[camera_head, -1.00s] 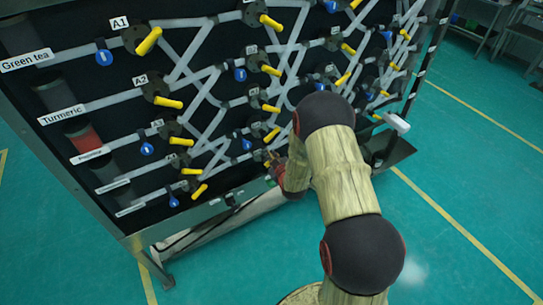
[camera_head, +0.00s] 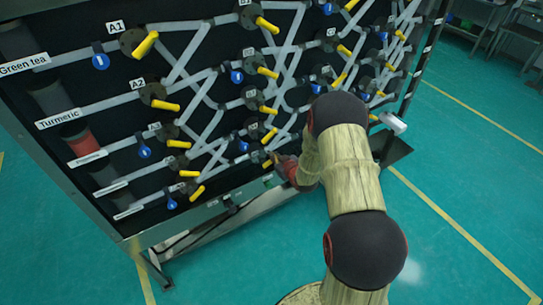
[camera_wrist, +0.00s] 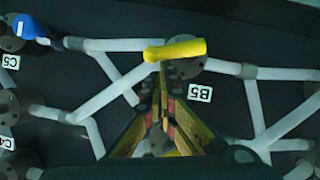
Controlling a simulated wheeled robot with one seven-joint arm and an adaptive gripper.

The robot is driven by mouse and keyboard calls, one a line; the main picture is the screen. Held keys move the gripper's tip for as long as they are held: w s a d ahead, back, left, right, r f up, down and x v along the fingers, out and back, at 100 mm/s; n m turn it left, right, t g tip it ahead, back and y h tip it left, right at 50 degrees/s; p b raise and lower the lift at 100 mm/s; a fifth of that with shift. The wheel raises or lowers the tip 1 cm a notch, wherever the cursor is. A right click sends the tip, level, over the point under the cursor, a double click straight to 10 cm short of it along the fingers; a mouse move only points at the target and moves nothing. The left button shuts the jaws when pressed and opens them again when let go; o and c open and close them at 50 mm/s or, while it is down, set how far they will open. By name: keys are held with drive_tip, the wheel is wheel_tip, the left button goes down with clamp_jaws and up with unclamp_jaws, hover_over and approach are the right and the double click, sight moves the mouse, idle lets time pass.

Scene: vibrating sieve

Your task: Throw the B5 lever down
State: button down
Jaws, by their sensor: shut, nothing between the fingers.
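The B5 lever is a yellow handle (camera_wrist: 176,49) on a dark round valve, lying nearly level across the wrist view. Its white B5 label (camera_wrist: 200,92) shows upside down just to the right of my fingers. My gripper (camera_wrist: 163,72) is shut and empty. Its fingertips end right beside the handle, near the valve; I cannot tell whether they touch it. In the head view, my gripper (camera_head: 277,158) is low on the panel, at the bottom of the B column. The B5 handle (camera_head: 266,163) is small there and partly hard to make out beside it.
The black panel carries grey pipes (camera_head: 203,97), several other yellow levers and blue valve handles (camera_head: 145,152). The B4 lever (camera_head: 270,135) is close above my gripper. In the wrist view, a blue handle (camera_wrist: 28,27) is at upper left. Open green floor (camera_head: 460,190) lies at right.

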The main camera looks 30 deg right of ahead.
drive_tip(key=d+f+m+y+p, duration=0.2)
drive_tip(key=m+y, duration=0.1)
drive_tip(key=d+f+m+y+p, duration=0.1)
drive_tip(key=f+m, duration=0.1)
drive_tip(key=shift+y, duration=0.4)
drive_tip(key=shift+f, duration=0.2)
idle(0.4)
